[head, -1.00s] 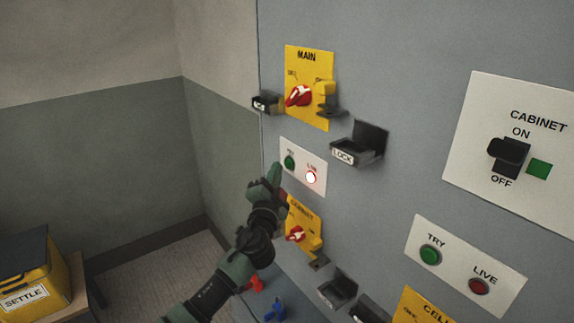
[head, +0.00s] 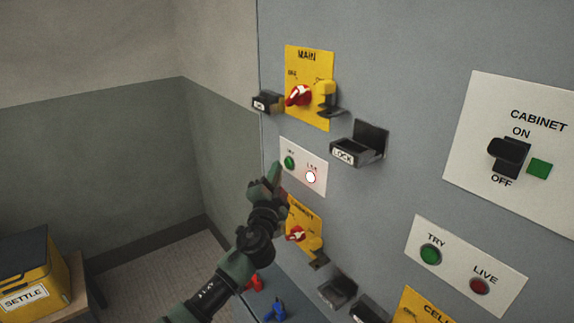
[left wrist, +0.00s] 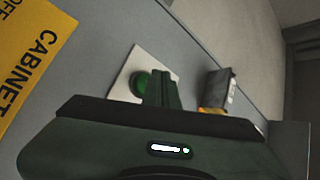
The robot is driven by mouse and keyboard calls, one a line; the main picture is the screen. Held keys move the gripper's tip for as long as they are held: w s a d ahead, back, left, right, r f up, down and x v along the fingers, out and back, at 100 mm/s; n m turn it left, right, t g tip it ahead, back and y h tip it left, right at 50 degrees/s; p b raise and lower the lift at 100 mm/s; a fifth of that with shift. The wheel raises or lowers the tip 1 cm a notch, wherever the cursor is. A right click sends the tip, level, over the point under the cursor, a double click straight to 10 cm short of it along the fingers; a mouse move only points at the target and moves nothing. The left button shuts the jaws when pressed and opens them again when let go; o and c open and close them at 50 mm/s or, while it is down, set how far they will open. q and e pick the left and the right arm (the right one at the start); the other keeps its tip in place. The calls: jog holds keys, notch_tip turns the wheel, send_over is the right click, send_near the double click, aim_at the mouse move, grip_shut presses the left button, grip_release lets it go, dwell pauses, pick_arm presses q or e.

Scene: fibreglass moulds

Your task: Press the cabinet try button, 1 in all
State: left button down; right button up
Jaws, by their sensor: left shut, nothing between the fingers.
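A small white plate (head: 306,181) on the grey panel has a green TRY button (head: 289,162) and a lit LIVE lamp (head: 311,177). Another white plate at the lower right, below the CABINET ON/OFF switch (head: 508,154), has a green TRY button (head: 430,254) and an unlit red LIVE lamp (head: 479,286). My left gripper (head: 275,172) is shut and empty, its tip just left of and below the smaller plate's button. In the left wrist view the fingers (left wrist: 166,90) stand beside that green button (left wrist: 141,86), partly covering its plate; contact cannot be told. My right gripper is not in view.
The yellow MAIN switch plate (head: 308,70) and the LOCK holder (head: 357,146) stick out above. A yellow CABINET switch plate (head: 301,225) is below, partly behind my arm. A yellow SETTLE box (head: 40,275) stands at the lower left. Open floor lies between.

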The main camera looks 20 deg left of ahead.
pick_arm(q)
jog(key=shift+w+d, duration=0.2)
jog(key=shift+w, duration=0.15)
jog(key=shift+w+d+b, duration=0.2)
jog(key=shift+w+b, duration=0.1)
jog(key=shift+b, duration=0.25)
dwell(0.4)
jog(key=shift+s+a, duration=0.1)
jog(key=shift+s, duration=0.05)
jog(key=shift+s+a, duration=0.3)
jog(key=shift+s, duration=0.25)
dwell(0.3)
jog(key=s+a, duration=0.1)
jog(key=s, duration=0.2)
jog(key=s+a+p, duration=0.1)
jog(key=shift+s+a, duration=0.15)
jog(key=shift+a, duration=0.15)
dwell(0.7)
